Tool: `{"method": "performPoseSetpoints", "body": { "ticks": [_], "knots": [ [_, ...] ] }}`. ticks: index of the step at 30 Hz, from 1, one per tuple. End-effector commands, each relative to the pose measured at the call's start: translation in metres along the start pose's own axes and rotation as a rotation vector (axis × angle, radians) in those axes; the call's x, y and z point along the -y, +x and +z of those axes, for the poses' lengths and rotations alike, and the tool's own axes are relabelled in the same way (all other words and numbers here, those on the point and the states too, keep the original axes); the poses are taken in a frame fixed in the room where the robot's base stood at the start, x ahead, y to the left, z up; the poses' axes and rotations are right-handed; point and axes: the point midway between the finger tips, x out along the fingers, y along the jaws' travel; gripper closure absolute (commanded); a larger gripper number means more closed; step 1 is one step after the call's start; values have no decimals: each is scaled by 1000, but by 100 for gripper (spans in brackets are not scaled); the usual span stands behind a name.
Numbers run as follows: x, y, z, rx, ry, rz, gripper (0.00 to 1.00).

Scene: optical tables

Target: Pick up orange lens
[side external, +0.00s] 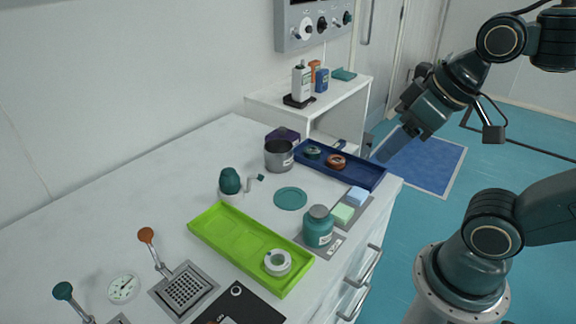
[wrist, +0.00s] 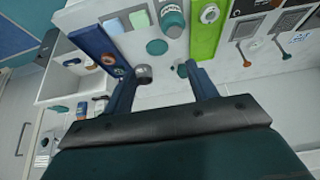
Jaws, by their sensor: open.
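The orange lens (side external: 336,161) is a small orange-brown ring lying in the dark blue tray (side external: 368,178) at the table's far right end. In the wrist view the orange lens (wrist: 108,59) shows at upper left in the blue tray (wrist: 86,36). A teal ring (side external: 313,152) lies beside it in the tray. My gripper (side external: 382,152) is in the air to the right of the tray, past the table's edge. In the wrist view my gripper (wrist: 160,73) has its fingers spread with nothing held between them.
A metal pot (side external: 279,156) stands close left of the tray. A teal jar (side external: 318,228), small pale blocks (side external: 343,213) and a green tray (side external: 210,222) with a white ring (side external: 277,262) are nearer. A white shelf (side external: 262,104) with bottles stands behind.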

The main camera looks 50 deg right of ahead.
Motion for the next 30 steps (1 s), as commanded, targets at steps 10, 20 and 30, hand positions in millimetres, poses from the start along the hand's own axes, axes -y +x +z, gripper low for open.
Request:
{"method": "performPoseSetpoints", "body": {
  "ticks": [10, 20, 30],
  "knots": [
    [0, 0, 0, 0, 0, 0, 25],
    [-1, 0, -2, 4, 13, 2, 25],
    [-16, 8, -36, 67, 214, 37, 25]
  ]
}}
